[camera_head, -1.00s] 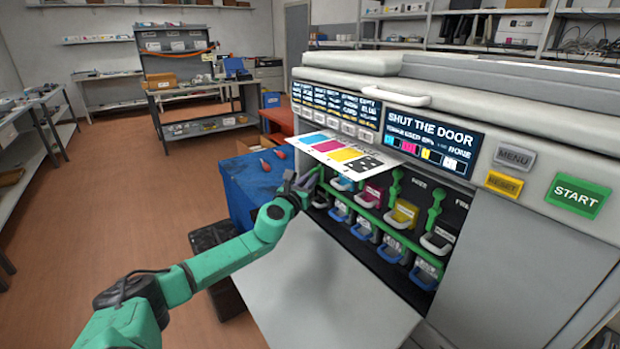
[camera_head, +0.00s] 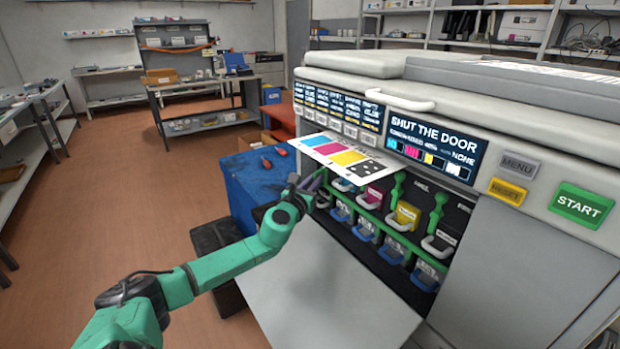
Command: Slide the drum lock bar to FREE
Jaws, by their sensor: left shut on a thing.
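The drum lock bar (camera_head: 392,236) is a long green rail. It runs across the printer's open bay between the upper and lower rows of cartridges. My left gripper (camera_head: 307,186) is at the left end of the bay, shut on what appears to be the bar's green left end. Its fingers and the dark bay edge hide the exact contact. Two upright green levers (camera_head: 397,187) stand above the bar. Small labels on the dark panel behind them are too blurred to read surely. My right gripper is out of view.
The printer's grey door (camera_head: 325,290) lies folded down below the bay. A printed colour sheet (camera_head: 345,154) sticks out above the cartridges. The screen (camera_head: 433,143) reads SHUT THE DOOR. A blue cabinet (camera_head: 253,185) with red-handled tools stands left of the printer.

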